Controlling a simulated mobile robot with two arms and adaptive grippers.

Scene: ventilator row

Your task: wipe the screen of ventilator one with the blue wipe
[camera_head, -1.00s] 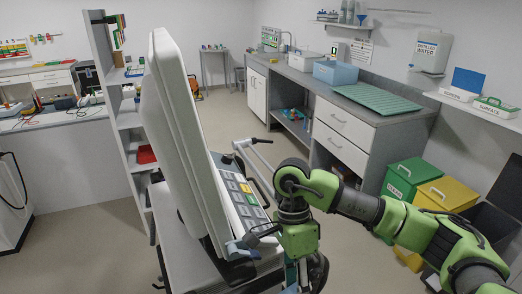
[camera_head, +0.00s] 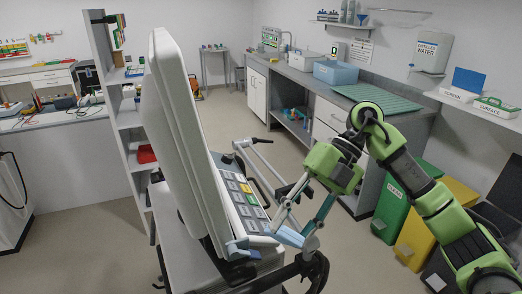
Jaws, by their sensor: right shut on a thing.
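The ventilator (camera_head: 184,135) stands close in front, its tall white monitor housing seen nearly edge-on. The screen face is turned away to the right and I cannot see it. A keypad panel (camera_head: 243,205) slopes out below it on the right side. My right gripper (camera_head: 292,228) points down and left beside the keypad's lower right corner. It is shut on what looks like the light blue wipe (camera_head: 289,237), which is small and partly hidden by the fingers. My left gripper is not in view.
A grey rail (camera_head: 262,172) and dark hoses (camera_head: 316,268) stand beside the ventilator, near my gripper. On the right shelf are boxes marked SCREEN (camera_head: 457,96) and SURFACE (camera_head: 494,107). Green (camera_head: 392,207) and yellow (camera_head: 430,226) bins stand below. Open floor lies behind.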

